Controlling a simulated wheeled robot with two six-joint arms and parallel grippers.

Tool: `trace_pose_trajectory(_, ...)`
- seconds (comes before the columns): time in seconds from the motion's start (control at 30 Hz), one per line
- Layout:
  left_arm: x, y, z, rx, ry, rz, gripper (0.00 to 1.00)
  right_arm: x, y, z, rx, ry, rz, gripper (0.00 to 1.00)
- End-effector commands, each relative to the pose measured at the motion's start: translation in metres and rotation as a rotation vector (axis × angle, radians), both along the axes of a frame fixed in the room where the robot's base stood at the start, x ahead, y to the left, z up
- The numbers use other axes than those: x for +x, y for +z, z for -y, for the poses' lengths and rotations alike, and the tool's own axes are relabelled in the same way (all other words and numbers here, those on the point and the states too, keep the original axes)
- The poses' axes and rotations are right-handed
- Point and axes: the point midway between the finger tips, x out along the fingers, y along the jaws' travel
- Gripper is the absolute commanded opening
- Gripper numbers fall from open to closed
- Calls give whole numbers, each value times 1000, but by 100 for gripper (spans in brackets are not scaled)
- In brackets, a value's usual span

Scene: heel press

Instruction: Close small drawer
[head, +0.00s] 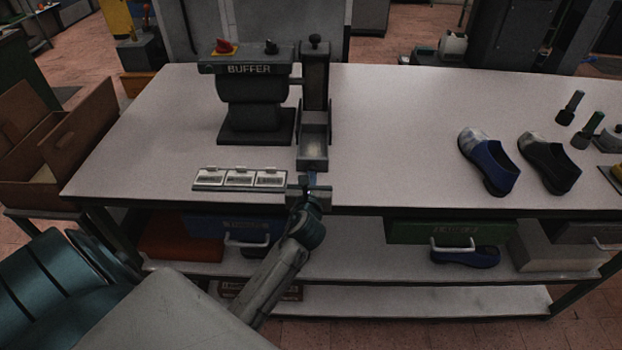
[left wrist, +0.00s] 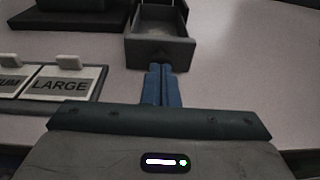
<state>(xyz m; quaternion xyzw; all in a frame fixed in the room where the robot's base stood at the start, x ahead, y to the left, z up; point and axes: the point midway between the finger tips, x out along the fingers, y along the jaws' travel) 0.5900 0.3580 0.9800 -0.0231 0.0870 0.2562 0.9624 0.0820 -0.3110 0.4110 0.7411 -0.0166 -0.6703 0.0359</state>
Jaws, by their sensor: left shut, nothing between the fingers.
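The small grey drawer (head: 313,160) sticks out toward me from the foot of the narrow column beside the buffer machine. It looks open and empty, and its inside also shows in the left wrist view (left wrist: 162,20). My left gripper (head: 311,178) is shut and empty, just in front of the drawer's front face. In the left wrist view its blue fingers (left wrist: 160,76) point at the middle of that face. I cannot tell if they touch it. My right gripper is not in view.
The buffer machine (head: 250,100) stands left of the drawer. A plate with labelled tabs (head: 240,179) lies at the bench's front edge. A blue drawer (head: 215,229) and a green drawer (head: 410,232) hang below the top.

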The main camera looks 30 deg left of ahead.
Motion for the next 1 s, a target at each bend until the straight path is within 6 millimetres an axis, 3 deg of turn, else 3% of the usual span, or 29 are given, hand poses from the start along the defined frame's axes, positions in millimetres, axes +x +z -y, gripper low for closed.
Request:
trace_pose_trajectory(0.13, 19, 4, -11, 5, 0, 0, 0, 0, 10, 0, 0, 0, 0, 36)
trace_pose_trajectory(0.3, 58, 5, -36, 4, 1, 0, 0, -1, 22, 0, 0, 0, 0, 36)
trace_pose_trajectory(0.53, 99, 2, -61, 2, 1, 0, 0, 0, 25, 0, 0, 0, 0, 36)
trace_pose_trajectory(1.0, 109, 3, -67, 2, 1, 3, 0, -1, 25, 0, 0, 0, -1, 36)
